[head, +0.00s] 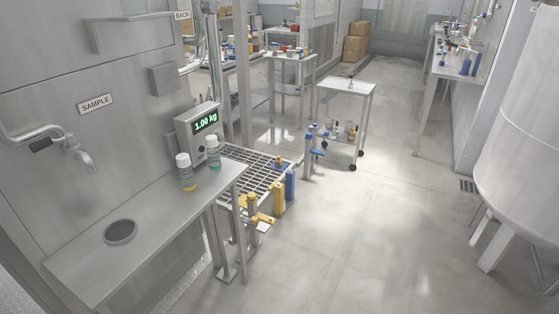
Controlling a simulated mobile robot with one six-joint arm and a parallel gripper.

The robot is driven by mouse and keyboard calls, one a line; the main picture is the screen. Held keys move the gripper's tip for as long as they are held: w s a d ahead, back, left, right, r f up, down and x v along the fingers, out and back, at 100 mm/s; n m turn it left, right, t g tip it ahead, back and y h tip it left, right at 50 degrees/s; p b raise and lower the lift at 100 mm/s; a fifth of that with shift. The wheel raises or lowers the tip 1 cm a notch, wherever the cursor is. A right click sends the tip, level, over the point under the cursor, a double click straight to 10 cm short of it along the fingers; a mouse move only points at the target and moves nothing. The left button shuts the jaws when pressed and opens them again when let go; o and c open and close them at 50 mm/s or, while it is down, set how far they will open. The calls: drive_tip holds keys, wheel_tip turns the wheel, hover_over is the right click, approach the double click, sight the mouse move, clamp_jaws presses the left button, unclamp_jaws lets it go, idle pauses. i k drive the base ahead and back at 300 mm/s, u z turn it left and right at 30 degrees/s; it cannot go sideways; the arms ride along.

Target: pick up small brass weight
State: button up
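I cannot make out a small brass weight for certain in the head view. A tiny object (351,83) stands on the top of a white trolley (335,86); it is too small to tell what it is. A scale display (204,122) on the left reads 1.00 kg. A metal grate platform (243,165) lies below and beyond it, with a small blue and yellow item (278,163) near its far right corner. My gripper is not in view.
A steel shelf (165,225) at the left carries two white-capped bottles (187,173) (213,153). Yellow and blue posts edge the grate. A large steel tank (520,130) stands right. Benches with small items (290,57) (466,50) stand farther back. The middle floor is clear.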

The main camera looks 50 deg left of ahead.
sight(278, 162)
drive_tip(key=u, duration=0.25)
drive_tip(key=i, duration=0.8)
drive_tip(key=u, duration=0.55)
drive_tip(key=i, duration=0.8)
drive_tip(key=u, duration=0.85)
drive_tip(key=i, duration=1.4)
drive_tip(key=u, duration=0.6)
drive_tip(key=k, duration=0.55)
drive_tip(key=z, duration=0.95)
